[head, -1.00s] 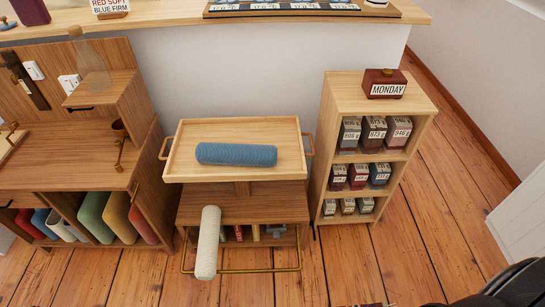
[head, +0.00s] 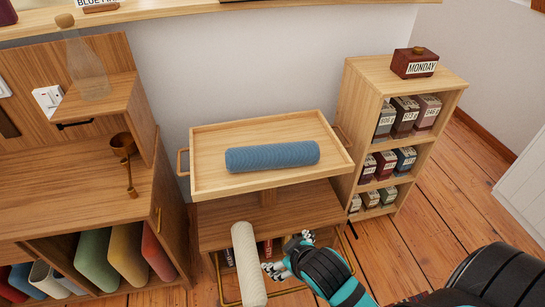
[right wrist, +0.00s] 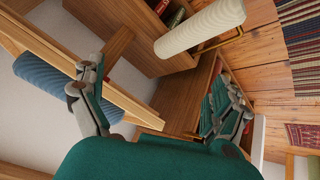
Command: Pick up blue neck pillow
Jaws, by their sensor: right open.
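The blue neck pillow (head: 272,156) is a ribbed blue roll lying in the light wooden tray (head: 210,183) on top of the small wooden cart. It also shows at the left of the right wrist view (right wrist: 42,80), partly behind the tray's edge. My right gripper (head: 284,256) is in front of the cart, below and nearer than the tray, beside a cream roll (head: 247,262). In the right wrist view its two fingers (right wrist: 165,95) are spread wide with nothing between them. It is apart from the blue pillow. My left gripper is not in view.
A shelf with labelled boxes (head: 401,125) stands right of the cart, with a MONDAY block (head: 414,63) on top. A wooden desk unit (head: 120,213) with coloured folders is at the left. The cart's brass rail (head: 225,294) is low in front. Wooden floor is open at the right.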

